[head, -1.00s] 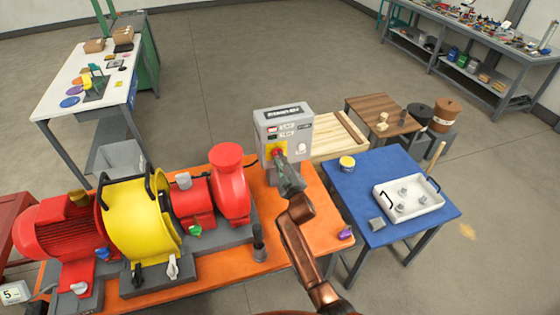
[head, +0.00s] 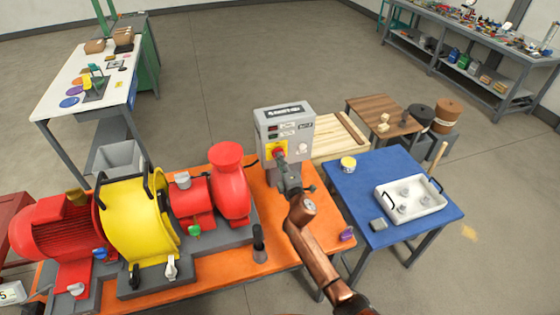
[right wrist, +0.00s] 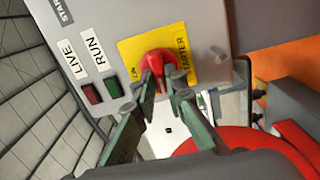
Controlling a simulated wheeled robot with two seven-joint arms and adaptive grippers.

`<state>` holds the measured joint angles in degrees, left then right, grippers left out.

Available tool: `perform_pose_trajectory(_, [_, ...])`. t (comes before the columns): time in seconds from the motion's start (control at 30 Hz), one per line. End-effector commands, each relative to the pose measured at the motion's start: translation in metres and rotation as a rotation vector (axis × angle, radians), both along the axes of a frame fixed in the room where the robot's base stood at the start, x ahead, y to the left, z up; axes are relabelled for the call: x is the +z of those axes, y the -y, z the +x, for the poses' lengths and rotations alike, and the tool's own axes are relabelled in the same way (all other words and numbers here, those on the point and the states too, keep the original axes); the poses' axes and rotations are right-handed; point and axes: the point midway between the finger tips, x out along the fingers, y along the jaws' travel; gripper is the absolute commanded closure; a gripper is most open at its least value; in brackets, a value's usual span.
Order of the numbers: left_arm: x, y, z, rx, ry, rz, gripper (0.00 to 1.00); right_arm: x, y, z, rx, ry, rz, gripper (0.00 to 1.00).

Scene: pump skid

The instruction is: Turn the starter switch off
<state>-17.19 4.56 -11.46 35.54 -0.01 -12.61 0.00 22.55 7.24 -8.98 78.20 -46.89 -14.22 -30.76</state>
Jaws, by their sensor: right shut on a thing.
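The starter box (head: 303,126) is a grey upright box at the back of the orange bench. Its red switch knob sits on a yellow plate (head: 267,151) on the front face. In the right wrist view the red knob (right wrist: 157,62) shows close up on the yellow STARTER plate (right wrist: 127,49), beside the LIVE lamp (right wrist: 91,94) and RUN lamp (right wrist: 113,88), which both look dark. My right gripper (head: 280,161) is shut on the knob, with a finger on either side, as in the right wrist view (right wrist: 164,77). The fingers hide part of the knob. My left gripper is out of view.
The orange bench (head: 220,284) carries a red motor (head: 52,238), a yellow guard (head: 135,222) and a red pump (head: 230,182) left of the box. A blue table (head: 352,194) with a white tray (head: 437,201) stands to the right. A purple object (head: 347,235) lies near the bench's right edge.

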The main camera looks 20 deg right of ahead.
Motion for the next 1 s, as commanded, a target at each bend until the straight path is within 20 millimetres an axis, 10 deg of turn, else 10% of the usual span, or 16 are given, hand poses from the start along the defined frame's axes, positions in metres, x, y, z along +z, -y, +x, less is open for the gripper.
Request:
perform_pose_trajectory(0.63, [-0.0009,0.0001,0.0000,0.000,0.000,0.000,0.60,-0.0021,-0.0009,-0.0003,0.001,-0.001,-0.052,1.00])
perform_pose_trajectory(1.0, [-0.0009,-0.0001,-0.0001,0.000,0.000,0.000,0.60,-0.0010,-0.0003,-0.0001,0.000,0.001,-0.051,0.71])
